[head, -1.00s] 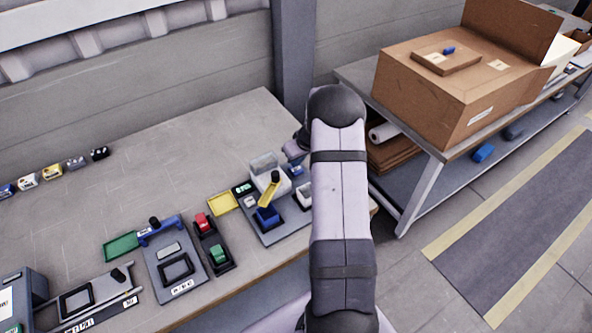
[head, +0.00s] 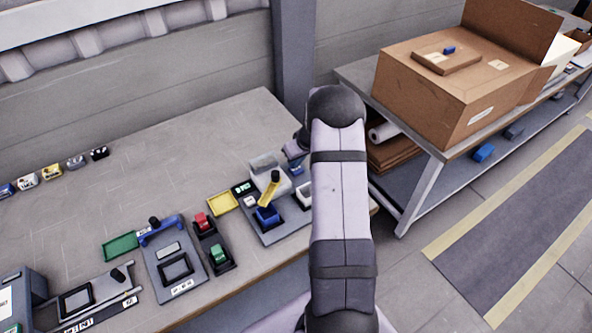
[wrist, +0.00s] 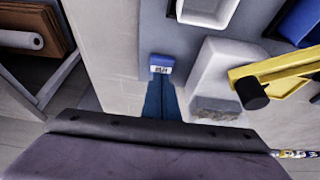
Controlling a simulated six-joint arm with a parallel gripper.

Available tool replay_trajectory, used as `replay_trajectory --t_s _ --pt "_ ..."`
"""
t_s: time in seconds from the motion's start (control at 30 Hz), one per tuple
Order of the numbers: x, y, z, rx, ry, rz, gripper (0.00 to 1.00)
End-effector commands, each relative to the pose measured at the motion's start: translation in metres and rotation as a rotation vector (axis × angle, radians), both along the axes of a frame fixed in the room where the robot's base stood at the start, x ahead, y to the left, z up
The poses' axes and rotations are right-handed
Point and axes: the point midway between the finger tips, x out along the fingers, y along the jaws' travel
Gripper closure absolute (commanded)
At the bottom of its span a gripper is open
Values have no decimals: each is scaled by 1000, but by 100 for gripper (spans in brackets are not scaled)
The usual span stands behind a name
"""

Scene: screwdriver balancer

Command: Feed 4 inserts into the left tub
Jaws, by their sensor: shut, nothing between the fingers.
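A clear hopper (head: 263,163) stands at the back of a grey feeder base, and greyish contents show in it in the wrist view (wrist: 216,108). A yellow lever (head: 268,193) with a black knob leans in front of it. A blue tub (head: 267,216) sits left of a white tub (head: 303,192), partly hidden by my arm. I cannot see what either tub holds. My gripper (wrist: 160,66), with blue fingers, is shut and empty beside the hopper, apart from the lever. It also shows in the head view (head: 297,166).
A yellow tray (head: 222,203) and a small dark display (head: 243,188) are left of the hopper. Red (head: 202,221) and green (head: 218,253) blocks sit in a black tray farther left. Bare bench lies behind. A large cardboard box (head: 440,90) stands on the right bench.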

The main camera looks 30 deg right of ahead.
Motion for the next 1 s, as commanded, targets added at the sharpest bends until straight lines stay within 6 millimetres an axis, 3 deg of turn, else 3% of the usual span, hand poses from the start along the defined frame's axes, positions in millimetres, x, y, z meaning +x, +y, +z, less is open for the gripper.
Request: replay_trajectory --t_s 1.0 --pt "0 0 -11 0 0 0 100"
